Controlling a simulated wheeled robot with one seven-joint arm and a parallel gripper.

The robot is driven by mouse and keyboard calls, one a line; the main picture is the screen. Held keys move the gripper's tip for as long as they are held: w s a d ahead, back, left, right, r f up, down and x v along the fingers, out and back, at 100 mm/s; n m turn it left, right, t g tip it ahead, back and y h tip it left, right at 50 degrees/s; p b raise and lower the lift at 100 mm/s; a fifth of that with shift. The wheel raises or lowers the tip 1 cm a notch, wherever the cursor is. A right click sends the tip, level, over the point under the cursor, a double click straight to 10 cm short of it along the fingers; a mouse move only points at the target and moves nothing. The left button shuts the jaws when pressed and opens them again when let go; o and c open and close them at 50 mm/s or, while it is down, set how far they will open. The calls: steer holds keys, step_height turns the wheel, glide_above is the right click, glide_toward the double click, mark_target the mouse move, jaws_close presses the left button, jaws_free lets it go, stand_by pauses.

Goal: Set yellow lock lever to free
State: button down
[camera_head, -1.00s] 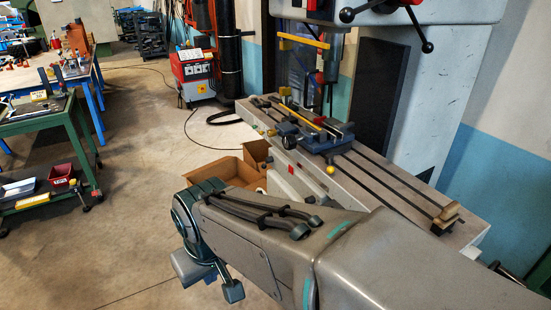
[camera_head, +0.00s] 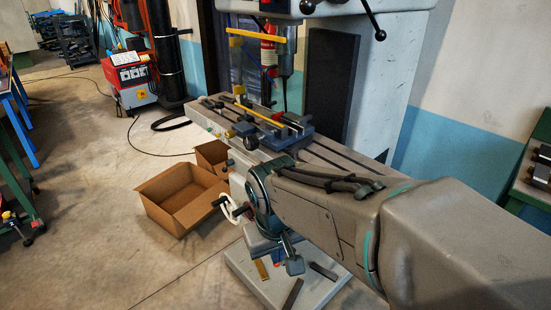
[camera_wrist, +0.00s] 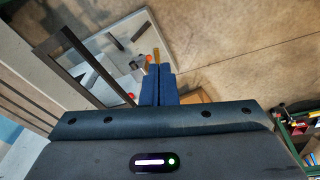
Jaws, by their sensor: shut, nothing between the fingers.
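I cannot tell for sure which yellow part is the lock lever. In the head view a yellow bar (camera_head: 258,114) lies across the blue vise on the machine table, and a small yellow piece (camera_head: 229,133) sits at the table's front edge. A yellow strip (camera_head: 262,269) lies on the machine's pale foot. My gripper (camera_wrist: 161,70) shows in the wrist view, its dark blue fingers shut and empty. They point toward the pale foot and a small orange knob (camera_wrist: 149,58). In the head view my arm hides part of the table front, and the fingers cannot be made out.
The machine table (camera_head: 330,153) runs diagonally, with a blue vise (camera_head: 287,134) on it. A yellow guard bar (camera_head: 257,35) hangs above. An open cardboard box (camera_head: 180,197) stands on the floor left of my arm. Dark bars (camera_head: 292,293) lie on the foot.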

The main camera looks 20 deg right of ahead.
steer(key=w+d+f+n+g+h+b, duration=0.1)
steer(key=w+d+f+h+b, duration=0.1)
steer(key=w+d+f+h, duration=0.45)
steer(key=w+d+f+n+g+h+b, duration=0.15)
steer(key=w+h, duration=0.25)
steer(key=w, duration=0.6)
steer(key=w+a+n+t+h+b, duration=0.1)
steer(key=w+a+n+t+h, duration=0.35)
steer(key=w, duration=0.95)
steer(key=m+t+h+p, duration=0.1)
steer(key=m+t+h, duration=0.1)
steer(key=t+h, duration=0.1)
glide_toward(296, 160)
steer(key=w, duration=0.2)
steer(key=d, duration=0.2)
steer(key=s+d+p, duration=0.1)
steer(key=d, duration=0.1)
steer(key=shift+r, duration=0.2)
steer(key=shift+s+d, duration=0.1)
steer(key=shift+d, duration=0.05)
